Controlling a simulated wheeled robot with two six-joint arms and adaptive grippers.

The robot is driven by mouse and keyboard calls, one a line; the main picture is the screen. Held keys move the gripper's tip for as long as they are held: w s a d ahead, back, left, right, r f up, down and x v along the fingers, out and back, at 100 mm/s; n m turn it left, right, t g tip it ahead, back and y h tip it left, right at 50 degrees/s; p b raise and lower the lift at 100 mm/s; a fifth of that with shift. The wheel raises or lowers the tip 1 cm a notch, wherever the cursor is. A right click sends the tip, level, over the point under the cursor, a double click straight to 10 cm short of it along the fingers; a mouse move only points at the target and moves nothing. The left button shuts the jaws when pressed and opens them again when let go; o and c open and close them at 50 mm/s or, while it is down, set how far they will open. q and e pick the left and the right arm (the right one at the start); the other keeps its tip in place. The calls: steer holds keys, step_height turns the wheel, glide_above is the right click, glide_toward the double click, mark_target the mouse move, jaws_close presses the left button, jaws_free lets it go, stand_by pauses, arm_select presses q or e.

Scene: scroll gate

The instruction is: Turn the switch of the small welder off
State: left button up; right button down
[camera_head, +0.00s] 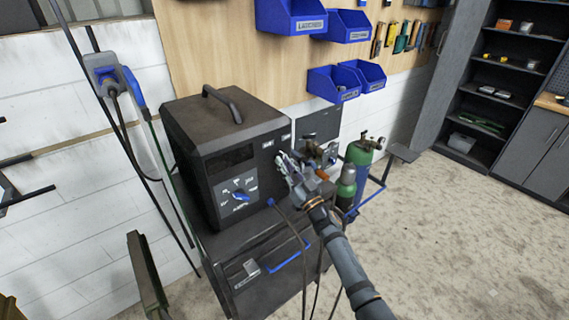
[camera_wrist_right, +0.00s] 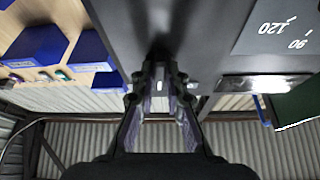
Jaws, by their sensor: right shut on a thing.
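The small welder (camera_head: 215,125) is the dark box with a top handle, standing on a dark cart. Its front face has a window, a dial with a blue knob (camera_head: 241,196) and small white labels. My right gripper (camera_head: 284,160) is at the right part of this face, above and to the right of the dial. In the right wrist view my right gripper (camera_wrist_right: 162,78) has its fingertips close together at the dark panel, shut on the switch. The switch is hidden between the fingers. Dial numbers show upside down there. My left gripper is not in view.
A smaller dark box (camera_head: 318,122) stands behind and right of the welder. Green gas cylinders (camera_head: 361,155) stand to the right. Blue bins (camera_head: 334,84) hang on the wall above. Cables hang near my right arm. The floor (camera_head: 460,240) at right is clear.

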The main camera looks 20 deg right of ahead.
steer(key=shift+w+d+n+g+y+p, duration=0.1)
steer(key=shift+n+g+y, duration=0.65)
steer(key=shift+n, duration=1.4)
steer(key=shift+s+d+n+g+y+p, duration=0.15)
steer(key=shift+n+g+y, duration=0.6)
steer(key=shift+n, duration=1.35)
steer(key=shift+w+n+g+y+p, duration=0.15)
steer(key=shift+n+g+y, duration=0.25)
steer(key=shift+n+y, duration=1.25)
steer(key=shift+n+h, duration=0.55)
steer(key=shift+n, duration=0.15)
steer(key=c, duration=1.4)
jaws_free()
steer(key=v, duration=1.2)
